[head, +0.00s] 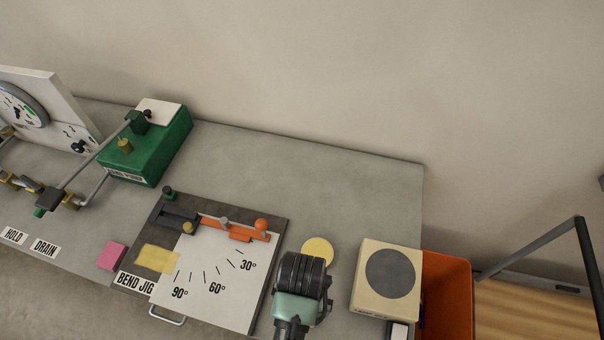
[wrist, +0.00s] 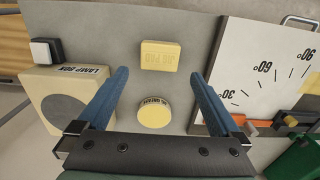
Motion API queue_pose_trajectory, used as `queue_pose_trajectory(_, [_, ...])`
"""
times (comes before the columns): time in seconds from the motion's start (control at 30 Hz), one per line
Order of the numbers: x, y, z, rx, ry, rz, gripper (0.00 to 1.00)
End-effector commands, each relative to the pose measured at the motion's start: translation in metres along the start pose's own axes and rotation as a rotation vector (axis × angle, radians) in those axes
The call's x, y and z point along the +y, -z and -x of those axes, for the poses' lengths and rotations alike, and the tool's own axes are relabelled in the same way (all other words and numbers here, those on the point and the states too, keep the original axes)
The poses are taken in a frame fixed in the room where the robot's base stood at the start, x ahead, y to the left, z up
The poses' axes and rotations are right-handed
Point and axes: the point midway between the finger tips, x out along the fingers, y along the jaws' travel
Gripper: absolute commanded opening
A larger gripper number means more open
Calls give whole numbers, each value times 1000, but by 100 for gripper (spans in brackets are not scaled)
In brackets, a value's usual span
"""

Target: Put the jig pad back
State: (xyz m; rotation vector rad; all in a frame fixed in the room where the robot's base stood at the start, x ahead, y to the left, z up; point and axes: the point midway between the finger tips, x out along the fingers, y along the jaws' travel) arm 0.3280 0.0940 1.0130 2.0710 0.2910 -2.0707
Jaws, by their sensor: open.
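The jig pad (wrist: 159,56) is a pale yellow block with its name on it, lying flat on the grey cart top in the wrist view. My gripper (wrist: 160,73) is open above the cart, its blue fingers either side of the pad in the picture, with nothing between them. In the head view my gripper (head: 302,275) hides the pad. The bend jig (head: 215,283) is a white plate with angle marks on a dark base. A flat pale yellow patch (head: 158,259) shows at its left, beside the BEND JIG label.
A round yellow tin (wrist: 154,115) stands close to the pad, between my fingers in the wrist view. A lamp box (head: 390,275) and an orange bin (head: 447,290) are at the right. A pink block (head: 112,255) sits left of the jig. The back right cart top is clear.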

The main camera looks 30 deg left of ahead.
Motion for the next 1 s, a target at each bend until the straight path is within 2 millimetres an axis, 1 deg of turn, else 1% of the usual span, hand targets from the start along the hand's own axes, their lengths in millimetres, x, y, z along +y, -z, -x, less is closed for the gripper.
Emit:
queue_pose_trajectory(0.03, [0, 1, 8, 4, 0, 0, 100])
queue_pose_trajectory(0.1, [0, 1, 15, 3, 0, 0, 100])
queue_pose_trajectory(0.2, [0, 1, 21, 2, 0, 0, 100])
queue_pose_trajectory(0.47, [0, 1, 24, 2, 0, 0, 100])
queue_pose_trajectory(0.53, [1, 8, 28, 26, 0, -3, 100])
queue_pose_trajectory(0.57, [2, 15, 32, 51, 1, -7, 100])
queue_pose_trajectory(0.63, [7, 42, 50, 149, 2, -20, 100])
queue_pose_trajectory(0.67, [10, 58, 61, 207, 1, -27, 100])
queue_pose_trajectory(0.7, [15, 82, 81, 301, 0, -38, 100])
queue_pose_trajectory(0.77, [26, 121, 120, 466, -5, -57, 100])
queue_pose_trajectory(0.8, [34, 146, 152, 586, -11, -70, 100])
queue_pose_trajectory(0.87, [48, 177, 204, 766, -25, -88, 100])
queue_pose_trajectory(0.9, [57, 194, 240, 884, -37, -99, 100])
queue_pose_trajectory(0.97, [71, 212, 298, 1060, -58, -114, 100])
queue_pose_trajectory(1.0, [80, 219, 338, 1176, -74, -123, 100])
